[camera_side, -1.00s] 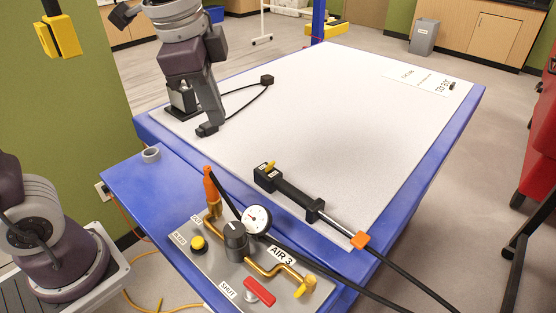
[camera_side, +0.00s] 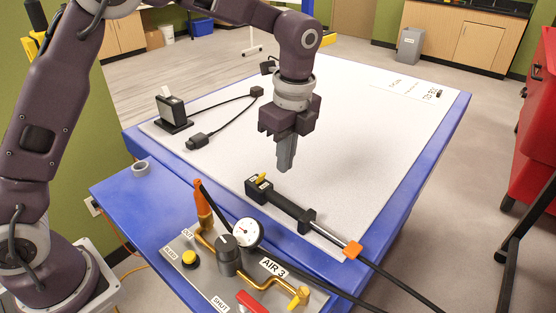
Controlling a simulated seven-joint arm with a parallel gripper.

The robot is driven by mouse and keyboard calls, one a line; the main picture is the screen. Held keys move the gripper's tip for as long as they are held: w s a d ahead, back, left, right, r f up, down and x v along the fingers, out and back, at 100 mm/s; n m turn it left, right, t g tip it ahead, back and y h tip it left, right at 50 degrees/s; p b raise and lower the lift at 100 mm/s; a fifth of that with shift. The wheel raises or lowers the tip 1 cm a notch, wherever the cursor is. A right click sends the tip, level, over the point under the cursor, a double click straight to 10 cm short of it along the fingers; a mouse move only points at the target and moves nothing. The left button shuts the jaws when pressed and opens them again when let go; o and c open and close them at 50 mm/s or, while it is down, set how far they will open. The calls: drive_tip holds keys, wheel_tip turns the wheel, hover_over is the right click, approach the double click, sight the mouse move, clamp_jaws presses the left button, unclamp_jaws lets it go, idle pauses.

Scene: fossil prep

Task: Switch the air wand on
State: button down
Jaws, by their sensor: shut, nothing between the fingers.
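The air wand (camera_side: 284,205) lies on the white table top near its front edge. It has a black body, a black end block with a small yellow switch (camera_side: 261,177), a silver tube and an orange piece (camera_side: 352,249) at the other end. My gripper (camera_side: 285,168) points down above the wand's block end, a little right of and behind the yellow switch in the picture. Its fingers are together and hold nothing. It appears apart from the wand; the exact height is hard to tell.
The AIR 3 panel (camera_side: 210,277) in front carries a gauge (camera_side: 246,232), a dark knob (camera_side: 228,262), a yellow button (camera_side: 190,258), brass piping and a red lever (camera_side: 250,301). A black plug (camera_side: 197,141) on a cable and a small stand (camera_side: 173,113) are at left.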

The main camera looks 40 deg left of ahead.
sight(263, 174)
drive_tip(key=f, duration=0.7)
drive_tip(key=shift+a+f, duration=0.3)
drive_tip(key=shift+a, duration=0.1)
drive_tip(key=shift+w+a+r, duration=0.1)
drive_tip(key=shift+a+r, duration=0.1)
drive_tip(key=shift+a, duration=0.4)
drive_tip(key=shift+a+r, duration=0.2)
drive_tip(key=shift+a, duration=0.35)
drive_tip(key=shift+a+r, duration=0.35)
drive_tip(key=shift+a, duration=0.3)
drive_tip(key=shift+a, duration=0.1)
drive_tip(key=shift+a+r+h, duration=0.2)
drive_tip(key=shift+a+h, duration=0.1)
drive_tip(key=shift+h, duration=0.5)
drive_tip(key=shift+a+r+h, duration=0.2)
drive_tip(key=shift+a+h, duration=0.4)
drive_tip(key=shift+h, duration=0.5)
drive_tip(key=a+h, duration=0.1)
drive_tip(key=h, duration=0.1)
drive_tip(key=a+h, duration=0.1)
drive_tip(key=h, duration=0.1)
drive_tip(key=shift+w+r, duration=0.15)
drive_tip(key=shift+r, duration=0.1)
